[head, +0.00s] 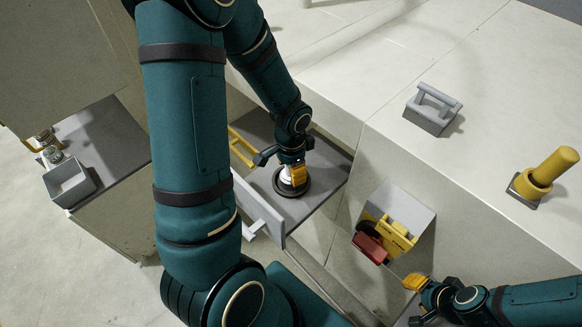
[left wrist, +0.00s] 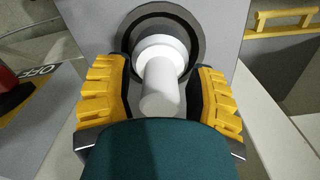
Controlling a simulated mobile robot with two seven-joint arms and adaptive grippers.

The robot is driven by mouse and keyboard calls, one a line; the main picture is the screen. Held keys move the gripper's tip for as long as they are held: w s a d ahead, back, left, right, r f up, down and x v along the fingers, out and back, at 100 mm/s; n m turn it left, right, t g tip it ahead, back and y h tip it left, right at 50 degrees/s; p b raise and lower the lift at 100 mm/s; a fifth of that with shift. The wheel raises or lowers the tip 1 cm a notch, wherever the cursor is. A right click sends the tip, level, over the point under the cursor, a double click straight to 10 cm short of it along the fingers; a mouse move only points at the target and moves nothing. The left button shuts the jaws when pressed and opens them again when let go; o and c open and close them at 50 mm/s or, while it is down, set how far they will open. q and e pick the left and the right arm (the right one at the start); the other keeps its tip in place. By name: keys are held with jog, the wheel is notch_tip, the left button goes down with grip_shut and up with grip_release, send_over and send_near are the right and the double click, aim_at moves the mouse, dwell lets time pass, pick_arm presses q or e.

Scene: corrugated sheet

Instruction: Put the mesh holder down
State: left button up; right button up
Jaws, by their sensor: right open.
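The task's mesh holder seems to be the white post on a dark round disc (head: 291,187), though I cannot be sure. It stands on the grey drawer shelf. In the left wrist view the white post (left wrist: 162,85) rises from the disc's centre. My left gripper (head: 293,172) is around the post, with one yellow-padded finger on each side. Gaps show between the pads and the post, so it looks open. Part of the disc is hidden by the gripper. My right gripper (head: 415,300) is open and empty at the lower right, below the wall box.
A grey wall box (head: 405,208) holds red and yellow parts. A grey handled block (head: 433,108) and a yellow cylinder post (head: 545,172) stand on the pale top. A grey open box (head: 70,183) sits at left.

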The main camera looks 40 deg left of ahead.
pick_arm(q)
jog(key=shift+r, duration=0.15)
notch_tip(320, 180, up, 11)
jog(key=shift+p, duration=1.15)
jog(key=shift+r, duration=0.45)
